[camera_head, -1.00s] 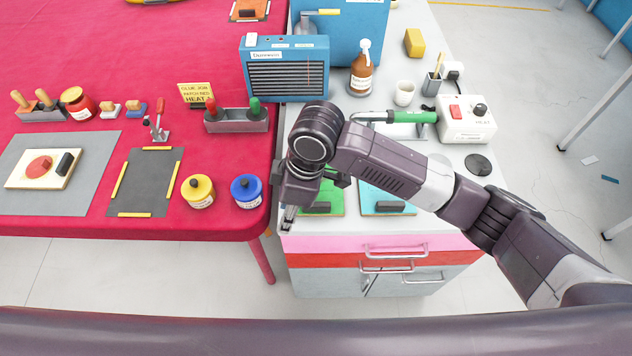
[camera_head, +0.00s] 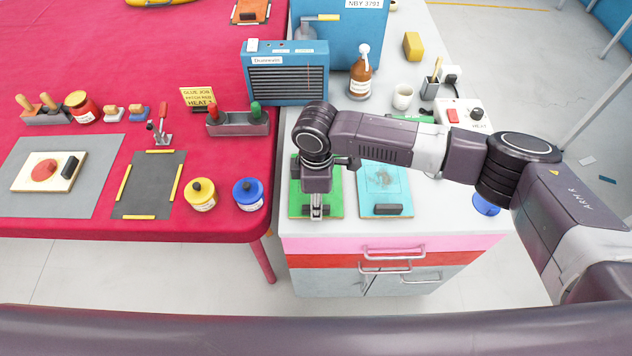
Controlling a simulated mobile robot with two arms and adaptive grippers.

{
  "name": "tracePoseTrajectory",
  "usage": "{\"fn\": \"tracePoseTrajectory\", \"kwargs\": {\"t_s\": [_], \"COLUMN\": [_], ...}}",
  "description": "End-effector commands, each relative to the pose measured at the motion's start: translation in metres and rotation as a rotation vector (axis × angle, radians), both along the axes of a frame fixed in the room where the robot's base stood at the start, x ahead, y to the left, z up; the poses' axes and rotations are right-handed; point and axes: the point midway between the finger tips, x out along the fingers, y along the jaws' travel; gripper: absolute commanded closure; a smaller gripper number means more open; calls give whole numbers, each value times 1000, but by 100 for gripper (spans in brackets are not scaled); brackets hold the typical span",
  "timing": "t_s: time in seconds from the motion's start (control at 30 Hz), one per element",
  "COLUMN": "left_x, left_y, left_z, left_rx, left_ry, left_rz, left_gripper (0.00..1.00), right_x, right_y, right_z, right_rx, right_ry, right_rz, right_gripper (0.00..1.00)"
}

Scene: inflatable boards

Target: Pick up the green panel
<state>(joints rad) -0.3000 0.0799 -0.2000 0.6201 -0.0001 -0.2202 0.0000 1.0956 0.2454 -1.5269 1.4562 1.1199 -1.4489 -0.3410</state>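The green panel (camera_head: 335,190) lies flat on the light counter, left of a teal panel (camera_head: 380,177) with a black handle near its front edge. My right gripper (camera_head: 316,214) points down over the front part of the green panel. It covers the middle of a dark handle on that panel. The fingers look close together at the handle, but I cannot tell whether they grip it. My wrist hides the panel's back part. My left gripper is not in view.
The red table (camera_head: 150,235) at left holds a yellow jar (camera_head: 199,194) and a blue jar (camera_head: 247,193). Drawers are below the counter's front edge.

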Motion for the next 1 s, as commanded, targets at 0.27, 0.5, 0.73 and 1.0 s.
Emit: {"fn": "tracePoseTrajectory", "kwargs": {"t_s": [0.27, 0.5, 0.73, 1.0], "left_x": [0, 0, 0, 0], "left_y": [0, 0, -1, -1], "left_z": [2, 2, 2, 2], "left_rx": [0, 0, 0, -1], "left_ry": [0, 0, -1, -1], "left_rz": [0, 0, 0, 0], "left_gripper": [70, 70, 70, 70], "right_x": [0, 0, 0, 0], "right_y": [0, 0, 0, 0], "right_z": [-12, -11, -11, -11], "right_rx": [0, 0, 0, 1], "right_ry": [0, 0, -1, -2], "right_rz": [2, 2, 1, 1], "right_gripper": [67, 84, 100, 100]}}
